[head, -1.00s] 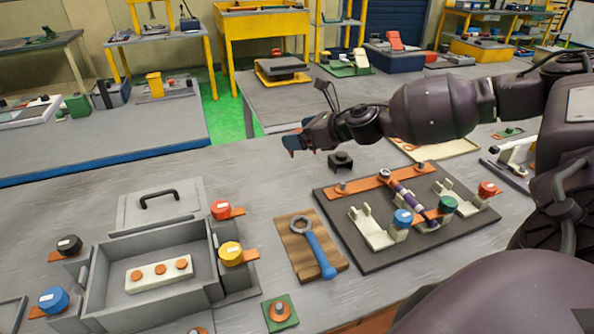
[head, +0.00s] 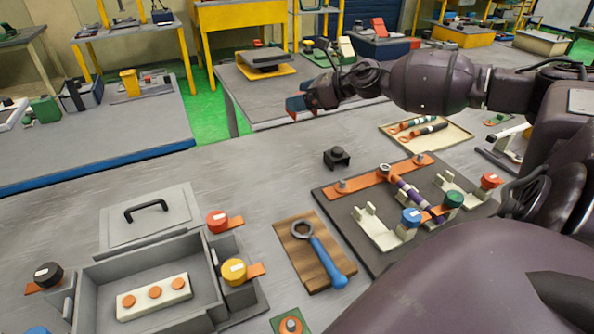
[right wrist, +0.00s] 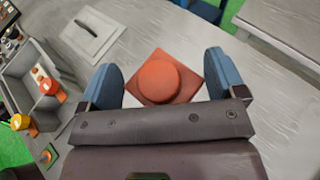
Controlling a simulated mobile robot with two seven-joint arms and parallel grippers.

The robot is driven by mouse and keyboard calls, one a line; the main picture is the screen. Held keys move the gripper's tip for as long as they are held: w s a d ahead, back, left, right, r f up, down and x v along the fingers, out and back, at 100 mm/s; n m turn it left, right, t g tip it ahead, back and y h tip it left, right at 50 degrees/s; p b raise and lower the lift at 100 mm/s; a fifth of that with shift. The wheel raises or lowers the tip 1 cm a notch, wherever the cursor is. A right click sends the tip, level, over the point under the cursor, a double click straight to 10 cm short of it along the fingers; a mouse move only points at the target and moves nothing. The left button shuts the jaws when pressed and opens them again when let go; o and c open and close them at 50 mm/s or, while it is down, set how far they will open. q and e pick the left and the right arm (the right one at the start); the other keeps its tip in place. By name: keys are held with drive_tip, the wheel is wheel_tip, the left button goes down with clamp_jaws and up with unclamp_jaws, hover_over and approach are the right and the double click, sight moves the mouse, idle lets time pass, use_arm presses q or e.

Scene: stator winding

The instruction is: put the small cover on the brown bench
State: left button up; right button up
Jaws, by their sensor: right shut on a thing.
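My right gripper (head: 299,106) is in the air over the far edge of the near grey table. In the right wrist view its two blue fingers (right wrist: 162,84) stand on either side of a red-orange square piece with a round top (right wrist: 157,80), which I take for the small cover. The gripper is shut on it; in the head view only a bit of red shows at the fingertips. The only brown surface I make out is a wooden board (head: 297,250) on the near table, with a blue-handled wrench (head: 326,262) on it. My left gripper is out of view.
A small black block (head: 337,159) stands on the near table beyond the board. A dark fixture plate (head: 345,212) lies to the right and a grey open box (head: 95,285) to the left. Another grey table (head: 240,92) stands behind, across a gap.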

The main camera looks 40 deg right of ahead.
drive_tip(key=shift+w+d+f, duration=0.1)
drive_tip(key=shift+f, duration=0.1)
wheel_tip(320, 180, down, 20)
drive_tip(key=shift+r+b, duration=0.25)
drive_tip(key=shift+b, duration=0.8)
drive_tip(key=shift+f, duration=0.1)
drive_tip(key=o, duration=0.5)
drive_tip(key=shift+f, duration=0.1)
drive_tip(key=shift+o, duration=0.7)
drive_tip(key=shift+r, duration=0.2)
